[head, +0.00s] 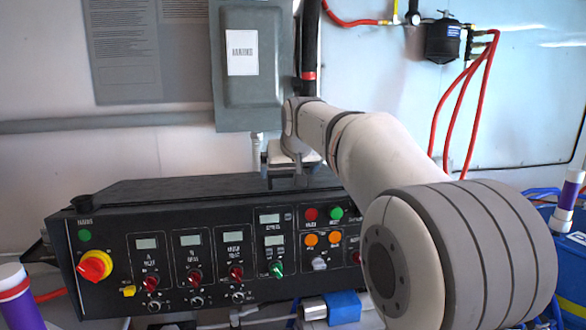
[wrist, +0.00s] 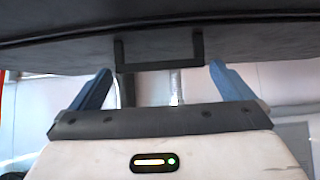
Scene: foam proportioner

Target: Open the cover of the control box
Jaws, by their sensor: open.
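The black control box (head: 200,255) stands across the lower left of the head view, with knobs and small displays on its front panel. Its dark cover (head: 150,192) lies along the top and looks shut. In the wrist view the cover (wrist: 60,38) fills the upper part, and a black bracket-shaped handle (wrist: 158,66) sticks out from it. My gripper (head: 288,178) is over the cover's right half in the head view. In the wrist view my gripper (wrist: 160,70) is open, its blue fingers on either side of the handle, with gaps to both. Contact with the cover cannot be told.
A grey electrical box (head: 255,90) hangs on the wall behind the cover, close to my wrist. A black pipe (head: 310,45) runs beside it. Red hoses (head: 465,95) hang at the right. A red-and-yellow rotary switch (head: 95,266) juts from the panel's left end.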

